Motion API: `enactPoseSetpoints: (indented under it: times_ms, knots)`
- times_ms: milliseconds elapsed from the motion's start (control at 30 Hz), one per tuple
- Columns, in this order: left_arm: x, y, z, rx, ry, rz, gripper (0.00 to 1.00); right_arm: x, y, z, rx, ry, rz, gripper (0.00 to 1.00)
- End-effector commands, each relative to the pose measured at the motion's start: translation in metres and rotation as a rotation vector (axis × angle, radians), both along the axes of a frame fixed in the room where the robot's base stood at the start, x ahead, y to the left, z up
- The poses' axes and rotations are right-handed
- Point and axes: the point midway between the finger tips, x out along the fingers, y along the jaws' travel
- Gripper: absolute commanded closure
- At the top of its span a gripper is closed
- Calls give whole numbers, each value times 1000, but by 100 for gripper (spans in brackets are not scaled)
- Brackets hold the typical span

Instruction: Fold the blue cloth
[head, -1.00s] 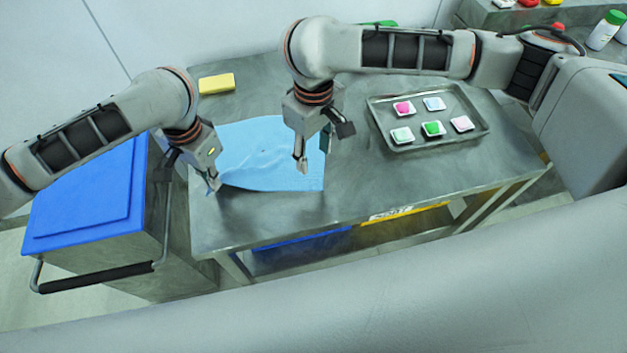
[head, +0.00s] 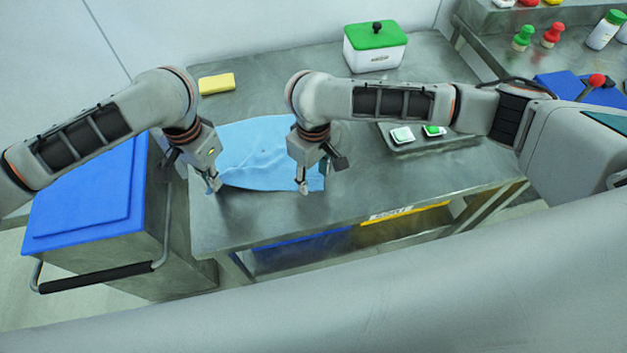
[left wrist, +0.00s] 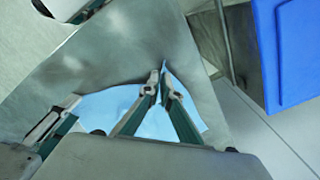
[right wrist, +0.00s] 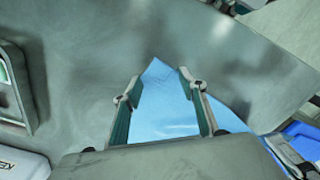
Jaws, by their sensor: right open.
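The blue cloth (head: 255,150) lies on the metal table, wrinkled on its left part. My left gripper (head: 214,186) is at its near left corner; in the left wrist view the fingers (left wrist: 162,88) are close together with the raised cloth corner (left wrist: 165,70) pinched between them. My right gripper (head: 305,187) is over the near right corner of the cloth. In the right wrist view its fingers (right wrist: 160,90) are spread, with a cloth corner (right wrist: 157,70) showing between them. My right forearm and gripper hide part of the cloth's right side.
A yellow sponge (head: 216,83) lies at the back left of the table (head: 400,190). A white box with a green lid (head: 375,47) stands at the back. A tray (head: 461,144) with small dishes is at right, partly hidden by my arm. A blue-topped cart (head: 85,195) stands left.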

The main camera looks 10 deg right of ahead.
Motion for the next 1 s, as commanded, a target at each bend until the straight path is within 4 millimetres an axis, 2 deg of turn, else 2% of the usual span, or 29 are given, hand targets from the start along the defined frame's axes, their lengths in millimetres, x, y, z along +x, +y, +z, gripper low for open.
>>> enactPoseSetpoints:
  times_ms: [367, 667, 1000]
  knots:
    - [0, 0, 0, 1, 0, 0, 100, 0, 0, -2, -1, 2, 0, 59]
    - [0, 1, 0, 1, 0, 0, 100, -1, 0, -2, -2, 2, 0, 98]
    - [0, 1, 0, 2, -1, 1, 100, 0, -1, -2, -3, 2, -1, 100]
